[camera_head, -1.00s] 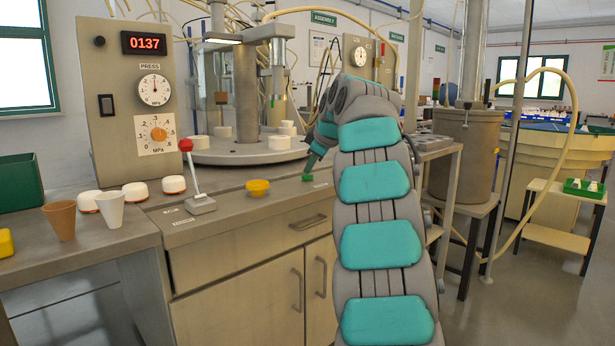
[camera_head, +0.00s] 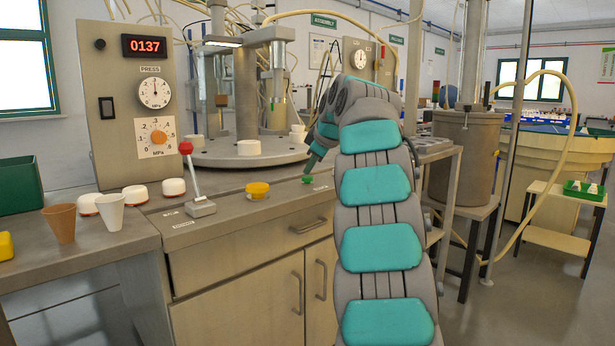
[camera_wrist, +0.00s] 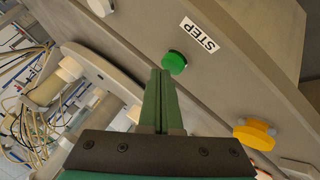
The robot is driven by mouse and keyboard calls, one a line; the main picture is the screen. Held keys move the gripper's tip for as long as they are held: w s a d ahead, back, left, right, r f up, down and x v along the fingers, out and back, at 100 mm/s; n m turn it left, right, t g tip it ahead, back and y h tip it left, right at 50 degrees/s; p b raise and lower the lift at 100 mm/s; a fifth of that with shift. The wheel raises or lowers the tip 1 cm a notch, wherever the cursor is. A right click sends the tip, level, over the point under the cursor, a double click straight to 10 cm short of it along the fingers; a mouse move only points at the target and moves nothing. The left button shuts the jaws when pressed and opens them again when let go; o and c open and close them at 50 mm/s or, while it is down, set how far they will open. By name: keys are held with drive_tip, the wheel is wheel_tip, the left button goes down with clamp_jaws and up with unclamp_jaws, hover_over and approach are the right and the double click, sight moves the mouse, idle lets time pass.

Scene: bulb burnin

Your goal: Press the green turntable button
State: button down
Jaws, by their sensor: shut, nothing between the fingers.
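The green button (camera_head: 307,179) sits on the worktop in front of the turntable, and in the wrist view it (camera_wrist: 174,62) is just beyond my fingertips, beside a label reading STEP. My gripper (camera_wrist: 160,72) is shut and empty, its two green fingers together and close to the button. In the head view my gripper (camera_head: 312,163) shows partly behind my arm, its tip above the button; a small gap seems to show between them. The round turntable (camera_head: 230,160) carries white cylinders.
A yellow button (camera_head: 257,189) and a red-knobbed lever (camera_head: 193,178) are left of the green button. White pucks (camera_head: 173,187), a brown cup (camera_head: 60,222) and a white cup (camera_head: 110,211) stand farther left. The press panel (camera_head: 130,100) reads 0137.

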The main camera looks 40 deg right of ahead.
sight(311, 178)
drive_tip(key=shift+r, duration=0.5)
drive_tip(key=shift+r+p, duration=2.1)
drive_tip(key=shift+r, duration=0.4)
